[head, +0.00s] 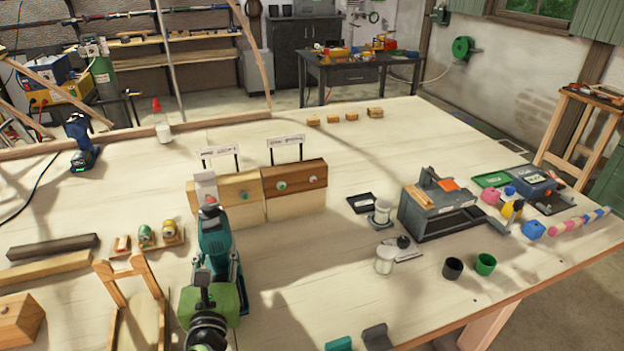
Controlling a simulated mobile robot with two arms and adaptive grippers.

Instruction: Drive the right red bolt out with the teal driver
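The teal driver (214,238) is upright in the left half of the head view, its top in front of the left wooden block (238,188). Beneath it are a green part (210,300) and a dark round part at the bottom edge. These look like my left arm and gripper (226,272), closed around the driver's handle; the fingertips are mostly hidden. A small red spot shows at the driver's top; I cannot tell if it is a bolt. My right gripper is out of view.
Signs (286,140) stand behind the blocks. A blue driver (80,142) and a white bottle (162,125) stand at left. A grey toolbox (437,210), jars and cups fill the right side. Teal (339,343) and grey brackets sit at the front edge. The table middle is fairly clear.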

